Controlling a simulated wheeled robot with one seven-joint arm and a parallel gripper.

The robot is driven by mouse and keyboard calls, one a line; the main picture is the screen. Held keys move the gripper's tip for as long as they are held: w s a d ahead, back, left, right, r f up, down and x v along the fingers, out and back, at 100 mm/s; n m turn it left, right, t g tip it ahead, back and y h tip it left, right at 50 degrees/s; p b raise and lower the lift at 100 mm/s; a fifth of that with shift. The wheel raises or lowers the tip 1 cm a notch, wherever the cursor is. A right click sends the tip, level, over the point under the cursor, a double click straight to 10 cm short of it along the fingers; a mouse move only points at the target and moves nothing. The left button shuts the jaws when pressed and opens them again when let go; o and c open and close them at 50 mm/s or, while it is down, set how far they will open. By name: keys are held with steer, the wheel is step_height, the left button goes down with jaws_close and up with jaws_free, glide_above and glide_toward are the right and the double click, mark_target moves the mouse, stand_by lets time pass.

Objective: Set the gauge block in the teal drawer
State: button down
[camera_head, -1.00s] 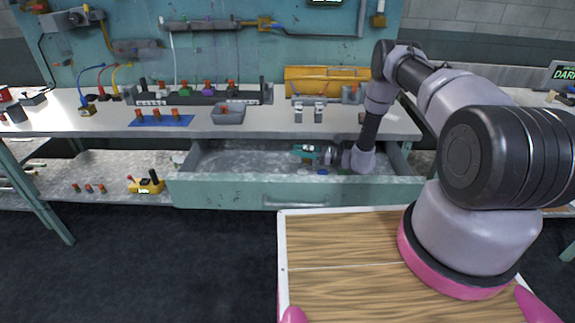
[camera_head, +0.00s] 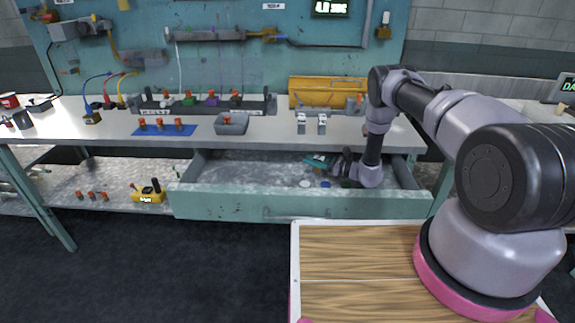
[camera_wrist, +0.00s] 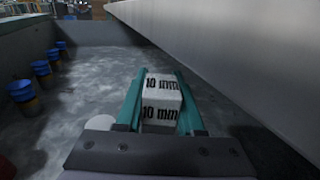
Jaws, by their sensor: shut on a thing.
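The gauge block (camera_wrist: 161,97) is a white block marked "10 mm" and sits between the two teal fingers in the wrist view. My gripper (camera_head: 316,160) is shut on it and reaches into the open teal drawer (camera_head: 250,207) from the right; it also shows in the wrist view (camera_wrist: 160,90). The block itself is too small to make out in the head view. The grey drawer floor lies beneath the fingers. I cannot tell whether the block touches that floor.
Several blue-topped cylinders (camera_wrist: 21,90) line the left in the wrist view. The bench top (camera_head: 270,138) overhangs the drawer's back.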

steer(key=a, duration=0.7)
steer(key=shift+w+a, duration=0.15)
steer(key=shift+a, duration=0.15)
steer(key=a, duration=0.4)
steer(key=shift+d+f, duration=0.2)
steer(key=shift+f, duration=0.55)
steer(key=shift+f, duration=0.1)
steer(key=c, duration=0.5)
jaws_free()
